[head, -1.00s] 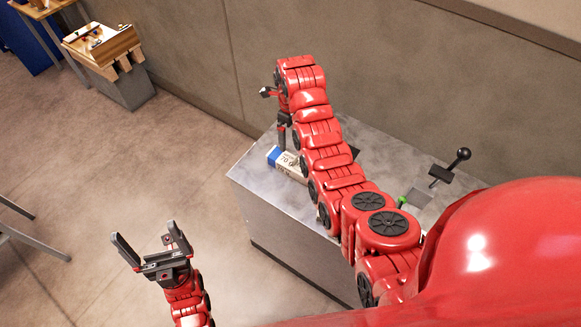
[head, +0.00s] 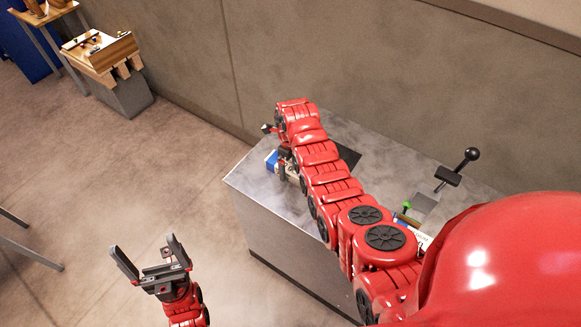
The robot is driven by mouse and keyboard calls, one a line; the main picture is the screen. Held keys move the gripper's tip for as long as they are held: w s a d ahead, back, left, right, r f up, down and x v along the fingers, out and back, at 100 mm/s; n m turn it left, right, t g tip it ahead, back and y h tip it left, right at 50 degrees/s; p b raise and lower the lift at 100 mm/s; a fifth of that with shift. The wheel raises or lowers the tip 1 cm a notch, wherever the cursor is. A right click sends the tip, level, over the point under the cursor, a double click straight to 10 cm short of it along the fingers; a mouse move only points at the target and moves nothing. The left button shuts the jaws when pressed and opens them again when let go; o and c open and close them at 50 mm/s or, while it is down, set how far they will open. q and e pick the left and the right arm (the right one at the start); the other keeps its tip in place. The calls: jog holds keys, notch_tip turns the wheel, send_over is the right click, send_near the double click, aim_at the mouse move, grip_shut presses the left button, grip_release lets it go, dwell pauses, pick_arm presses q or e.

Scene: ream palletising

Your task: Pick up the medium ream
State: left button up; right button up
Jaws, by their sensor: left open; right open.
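A ream in blue and white wrapping (head: 271,161) lies on the grey bench top near its left end. My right arm hides much of it, and I cannot tell its size from this view. My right gripper (head: 283,167) points down at the ream with a dark finger beside its visible part. It is open; whether it touches the ream is hidden. My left gripper (head: 146,256) is open and empty, with its fingers spread, over the floor at the lower left, away from the bench.
The grey bench (head: 240,178) stands against the wall. A black lever with a ball knob (head: 472,155) and a small green knob (head: 407,206) are at its right. A dark flat patch (head: 348,156) lies behind my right arm. A wooden-topped stand (head: 100,52) is far left.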

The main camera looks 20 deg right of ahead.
jog(key=shift+f, duration=0.9)
grip_shut()
